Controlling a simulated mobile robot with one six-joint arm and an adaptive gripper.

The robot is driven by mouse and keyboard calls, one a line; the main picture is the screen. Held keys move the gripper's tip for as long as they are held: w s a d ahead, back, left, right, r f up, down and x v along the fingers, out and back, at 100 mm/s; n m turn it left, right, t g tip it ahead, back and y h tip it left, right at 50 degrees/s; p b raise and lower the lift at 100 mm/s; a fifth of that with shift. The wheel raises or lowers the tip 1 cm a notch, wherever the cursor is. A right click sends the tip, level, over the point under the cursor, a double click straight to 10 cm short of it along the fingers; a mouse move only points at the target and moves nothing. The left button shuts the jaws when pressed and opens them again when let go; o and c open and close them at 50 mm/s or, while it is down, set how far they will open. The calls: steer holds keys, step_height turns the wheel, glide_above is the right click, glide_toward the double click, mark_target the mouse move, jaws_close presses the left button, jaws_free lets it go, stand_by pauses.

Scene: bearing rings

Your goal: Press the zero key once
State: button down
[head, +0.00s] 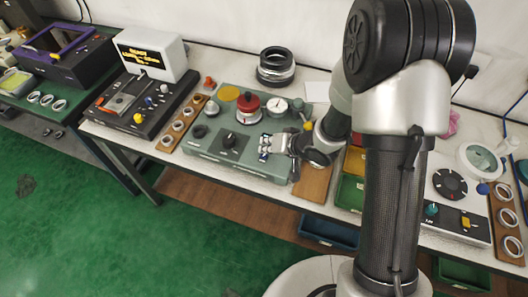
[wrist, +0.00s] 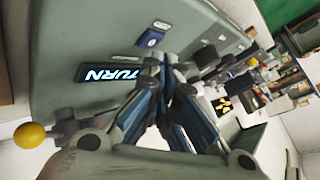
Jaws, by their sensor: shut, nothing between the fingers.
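A grey-green console (head: 200,140) stands on the bench in the head view. My gripper (head: 268,146) is over its right front part. In the wrist view the console face (wrist: 90,30) fills the upper left, and my gripper (wrist: 168,62) is shut and empty in front of it. A lit display (wrist: 108,72) reading "TURN" lies left of the fingertips. A small blue key (wrist: 150,38) with a light mark sits just above them in the picture; I cannot read whether it is the zero key. Whether the fingertips touch the face cannot be told.
The console carries a black knob (head: 230,141), a red round part (head: 248,102) and a white dial gauge (head: 277,105). A yellow ball knob (head: 308,126) stands at its right end. A wooden board with rings (head: 178,125) lies left, stacked dark rings (head: 276,66) behind.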

steer(key=shift+r, duration=0.2)
step_height(320, 180, up, 5)
steer(key=p, duration=0.5)
steer(key=shift+p, duration=0.3)
steer(key=shift+f, duration=0.1)
stand_by(0.5)
